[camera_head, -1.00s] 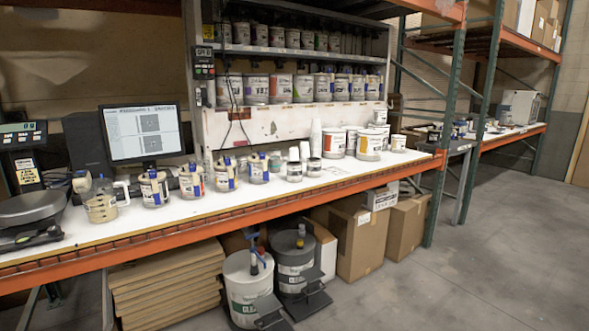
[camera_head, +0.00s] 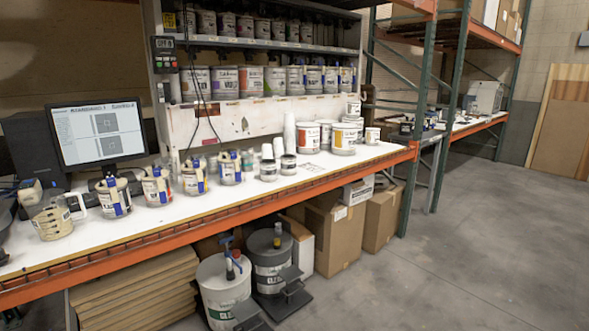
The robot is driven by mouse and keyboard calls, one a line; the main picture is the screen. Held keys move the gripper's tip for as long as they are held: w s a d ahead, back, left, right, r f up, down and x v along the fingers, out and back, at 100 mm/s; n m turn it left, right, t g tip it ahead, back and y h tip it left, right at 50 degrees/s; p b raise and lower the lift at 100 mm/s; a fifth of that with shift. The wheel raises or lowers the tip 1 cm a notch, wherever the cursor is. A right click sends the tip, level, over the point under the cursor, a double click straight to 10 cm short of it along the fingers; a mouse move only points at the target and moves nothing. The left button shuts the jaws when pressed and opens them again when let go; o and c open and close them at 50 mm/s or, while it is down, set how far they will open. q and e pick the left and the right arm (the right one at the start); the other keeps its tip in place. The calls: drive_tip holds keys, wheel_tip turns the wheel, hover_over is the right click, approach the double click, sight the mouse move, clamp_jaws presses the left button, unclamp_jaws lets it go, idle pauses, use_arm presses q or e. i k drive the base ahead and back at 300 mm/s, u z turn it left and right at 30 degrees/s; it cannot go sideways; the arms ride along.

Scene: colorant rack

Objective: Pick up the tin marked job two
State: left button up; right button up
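Several tins with cream, blue and other coloured labels stand in a row on the white bench (camera_head: 225,210). They include one tin (camera_head: 113,196) at the left, a second tin (camera_head: 156,186), a third tin (camera_head: 194,177) and a fourth tin (camera_head: 230,168). Their markings are too small to read, so I cannot tell which is marked job two. Larger white tins with orange and yellow bands, such as one tin (camera_head: 308,138), stand further right on the bench. Neither of my grippers is in view.
A monitor (camera_head: 97,134) and a clear jug (camera_head: 52,219) stand at the bench's left. Shelves above hold many tins. Pails (camera_head: 222,290), flat cardboard (camera_head: 140,292) and boxes (camera_head: 333,235) fill the space below the orange beam (camera_head: 215,222). The floor (camera_head: 470,260) at right is clear.

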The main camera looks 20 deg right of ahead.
sight(268, 168)
drive_tip(key=z, duration=0.65)
drive_tip(key=i, duration=0.9)
drive_tip(key=z, duration=0.5)
drive_tip(key=i, duration=0.85)
drive_tip(key=u, duration=0.1)
